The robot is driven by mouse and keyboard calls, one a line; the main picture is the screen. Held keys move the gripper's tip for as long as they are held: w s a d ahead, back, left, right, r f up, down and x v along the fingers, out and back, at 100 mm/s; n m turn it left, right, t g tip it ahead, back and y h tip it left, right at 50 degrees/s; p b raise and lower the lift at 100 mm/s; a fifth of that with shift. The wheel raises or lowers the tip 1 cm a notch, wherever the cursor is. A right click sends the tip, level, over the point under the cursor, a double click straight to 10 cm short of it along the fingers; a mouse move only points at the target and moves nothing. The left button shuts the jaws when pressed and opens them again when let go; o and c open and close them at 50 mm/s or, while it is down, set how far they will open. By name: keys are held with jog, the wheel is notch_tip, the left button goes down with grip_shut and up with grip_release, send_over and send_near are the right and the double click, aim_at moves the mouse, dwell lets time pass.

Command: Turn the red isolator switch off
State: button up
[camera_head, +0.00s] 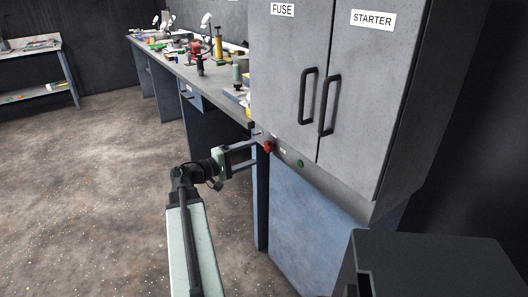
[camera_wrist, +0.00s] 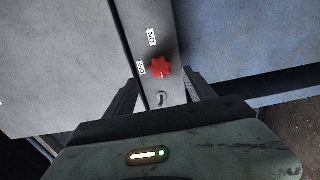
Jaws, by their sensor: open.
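The red isolator switch (camera_head: 268,147) is a lobed knob on the narrow strip below the grey cabinet doors. In the wrist view the red knob (camera_wrist: 161,70) has an ON label (camera_wrist: 152,38) above it and a label that seems to read OFF (camera_wrist: 141,69) at its left. Which label it points to I cannot tell. My gripper (camera_head: 257,153) is open just left of the knob in the head view. In the wrist view my gripper (camera_wrist: 163,84) has its fingers on either side of the strip, with the knob ahead between them. I see no contact.
A small metal key or toggle (camera_wrist: 161,97) is on the strip below the knob in the wrist view. A green button (camera_head: 301,163) is right of the switch. The cabinet (camera_head: 285,75) has black handles. A cluttered workbench (camera_head: 185,75) stands behind; the floor at left is clear.

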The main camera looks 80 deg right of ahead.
aim_at(266, 148)
jog(key=x, duration=0.7)
jog(key=c, duration=1.3)
jog(key=shift+w+d, duration=0.15)
jog(key=shift+d, duration=0.2)
jog(key=shift+a+f, duration=0.1)
jog(key=shift+a, duration=0.4)
jog(key=shift+n, duration=0.3)
